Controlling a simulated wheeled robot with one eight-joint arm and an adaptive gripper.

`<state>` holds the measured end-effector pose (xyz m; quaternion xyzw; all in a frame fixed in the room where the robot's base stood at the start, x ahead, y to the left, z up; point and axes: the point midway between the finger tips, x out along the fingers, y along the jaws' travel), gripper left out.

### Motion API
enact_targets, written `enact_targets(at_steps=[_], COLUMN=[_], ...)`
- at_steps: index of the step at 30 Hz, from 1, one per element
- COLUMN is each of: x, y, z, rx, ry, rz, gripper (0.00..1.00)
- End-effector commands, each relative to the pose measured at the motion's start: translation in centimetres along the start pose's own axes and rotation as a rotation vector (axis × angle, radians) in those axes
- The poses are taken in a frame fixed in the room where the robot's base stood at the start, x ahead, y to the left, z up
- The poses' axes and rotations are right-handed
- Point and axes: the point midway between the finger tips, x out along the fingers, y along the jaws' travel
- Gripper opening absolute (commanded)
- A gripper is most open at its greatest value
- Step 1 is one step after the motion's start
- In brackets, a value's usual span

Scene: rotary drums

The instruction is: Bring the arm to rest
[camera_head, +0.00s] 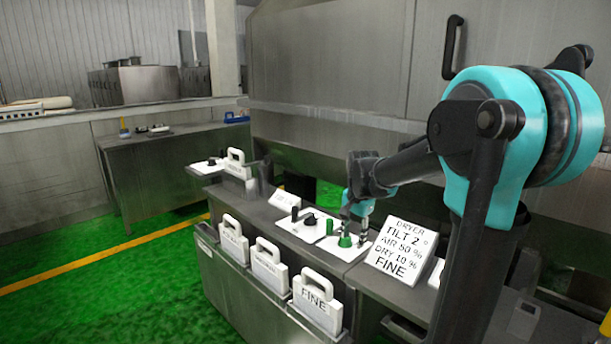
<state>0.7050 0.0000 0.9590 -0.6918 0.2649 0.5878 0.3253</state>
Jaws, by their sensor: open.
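My arm (520,130) reaches in from the right with teal and black links and bends down to the left over the steel console. My gripper (355,222) points down above a white control plate (352,252) on the console top. It is open, and its fingers are close to a green knob (345,241); I cannot tell whether they touch it. A smaller green peg (329,226) stands just left of the knob. Nothing shows between the fingers.
A sign reading DRYER, TILT 2, AIR 50 %, DRY 10 %, FINE (402,250) stands right of my gripper. Another plate with a black knob (309,219) lies left. White handled tags (316,301) line the console front. A steel housing (340,70) rises behind; green floor (120,290) is clear at left.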

Motion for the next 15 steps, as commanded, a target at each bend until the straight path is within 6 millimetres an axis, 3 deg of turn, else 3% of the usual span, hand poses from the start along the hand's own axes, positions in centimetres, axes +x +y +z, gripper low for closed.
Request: enact_targets(at_steps=[1,9,15], x=[0.7,5.0,7.8], y=[2.1,12.3,18.1], z=[1.0,6.6,10.3], rx=[-0.068,-0.491,-0.742], ry=[0.011,0.098,0.162], rz=[-0.012,-0.065,-0.076], gripper=[0.44,0.44,0.44])
